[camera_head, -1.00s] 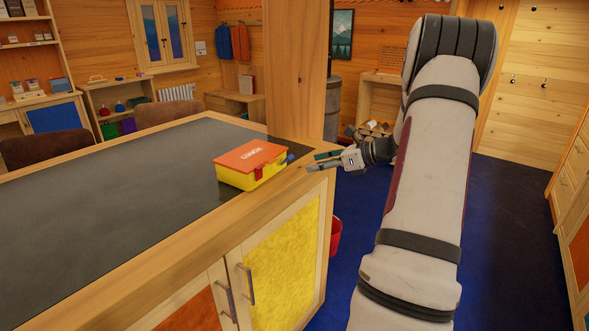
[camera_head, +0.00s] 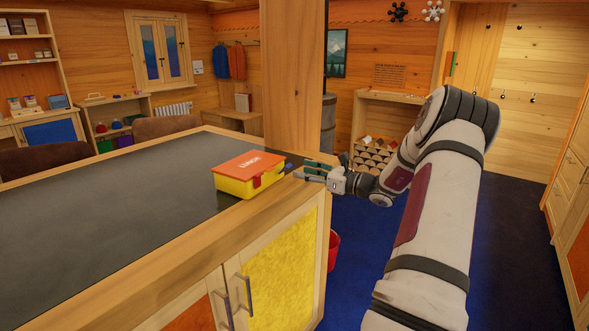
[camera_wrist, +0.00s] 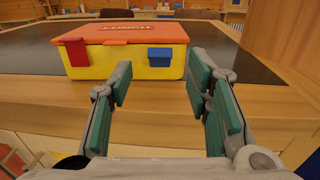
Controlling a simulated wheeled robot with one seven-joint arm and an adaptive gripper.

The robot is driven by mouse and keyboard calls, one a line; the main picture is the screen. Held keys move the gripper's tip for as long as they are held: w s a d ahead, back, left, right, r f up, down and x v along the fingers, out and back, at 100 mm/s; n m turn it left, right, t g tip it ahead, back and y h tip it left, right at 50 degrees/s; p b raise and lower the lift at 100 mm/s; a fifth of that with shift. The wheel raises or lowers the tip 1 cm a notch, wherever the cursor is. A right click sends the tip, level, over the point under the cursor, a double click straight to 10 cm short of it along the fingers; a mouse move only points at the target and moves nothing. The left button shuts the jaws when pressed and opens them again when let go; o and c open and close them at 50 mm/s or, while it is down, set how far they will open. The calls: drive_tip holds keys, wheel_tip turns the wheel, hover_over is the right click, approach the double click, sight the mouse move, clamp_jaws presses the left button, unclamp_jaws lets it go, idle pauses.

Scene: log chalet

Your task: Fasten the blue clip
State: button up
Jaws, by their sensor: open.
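The lunch box (camera_head: 236,183) has a yellow body and an orange lid marked LUNCH, which is down. It stands near the counter's edge and also shows in the wrist view (camera_wrist: 115,65). Its blue clip (camera_wrist: 160,57) is on the right of the facing side and appears to stick outward; in the head view it is a small blue piece (camera_head: 289,167). A red clip (camera_wrist: 76,52) hangs against the box on the left. My gripper (camera_head: 307,171) is open and empty, pointing at this side. In the wrist view its green-padded fingers (camera_wrist: 158,75) flank the blue clip, apparently short of it.
The dark-topped wooden counter (camera_head: 110,205) lies under the box, with a bare wooden rim. A wooden post (camera_head: 292,75) rises behind the box. A red bucket (camera_head: 334,250) stands on the blue floor beside the counter. The counter top left of the box is clear.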

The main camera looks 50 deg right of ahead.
drive_tip(key=shift+w+a, duration=0.2)
drive_tip(key=shift+w, duration=0.95)
drive_tip(key=shift+w+a, duration=0.2)
drive_tip(key=shift+w, duration=0.95)
clamp_jaws()
